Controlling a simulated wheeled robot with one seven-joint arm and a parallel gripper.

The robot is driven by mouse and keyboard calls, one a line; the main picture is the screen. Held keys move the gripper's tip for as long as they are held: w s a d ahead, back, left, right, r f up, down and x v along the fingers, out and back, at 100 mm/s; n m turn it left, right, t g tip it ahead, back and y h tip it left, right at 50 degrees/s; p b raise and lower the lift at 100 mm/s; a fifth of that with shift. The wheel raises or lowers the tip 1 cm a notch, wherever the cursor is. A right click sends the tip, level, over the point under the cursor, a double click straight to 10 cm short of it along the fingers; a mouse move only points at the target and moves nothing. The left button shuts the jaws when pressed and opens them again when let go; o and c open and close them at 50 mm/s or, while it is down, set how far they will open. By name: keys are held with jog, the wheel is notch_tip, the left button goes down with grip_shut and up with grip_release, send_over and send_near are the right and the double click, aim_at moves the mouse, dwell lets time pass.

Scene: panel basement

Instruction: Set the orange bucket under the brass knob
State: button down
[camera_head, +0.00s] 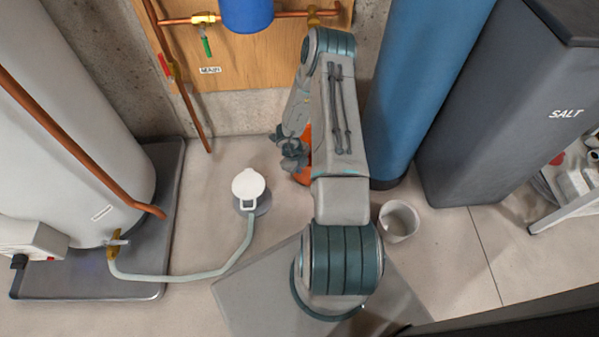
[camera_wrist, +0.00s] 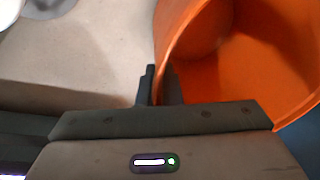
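The orange bucket (camera_head: 302,178) is mostly hidden behind my arm in the head view. Its open inside (camera_wrist: 245,60) fills the right of the wrist view. My gripper (camera_head: 290,155) is at the bucket's left side; in the wrist view my gripper (camera_wrist: 159,88) has one finger outside the wall and one inside, closed on the rim. Another brass valve (camera_head: 115,243) is low on the tank. I cannot tell which is the knob.
A white bucket (camera_head: 398,221) stands right of my arm. A blue cylinder (camera_head: 415,80) and dark salt bin (camera_head: 500,110) stand close on the right.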

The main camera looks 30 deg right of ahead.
aim_at(304, 178)
notch_tip(304, 178, down, 2)
jog(key=shift+f+b, duration=0.1)
jog(key=shift+b, duration=0.2)
jog(key=shift+r, duration=0.2)
jog(key=shift+f, duration=0.1)
jog(key=c, duration=2)
grip_release()
jog(key=shift+f, duration=0.1)
jog(key=o, duration=0.4)
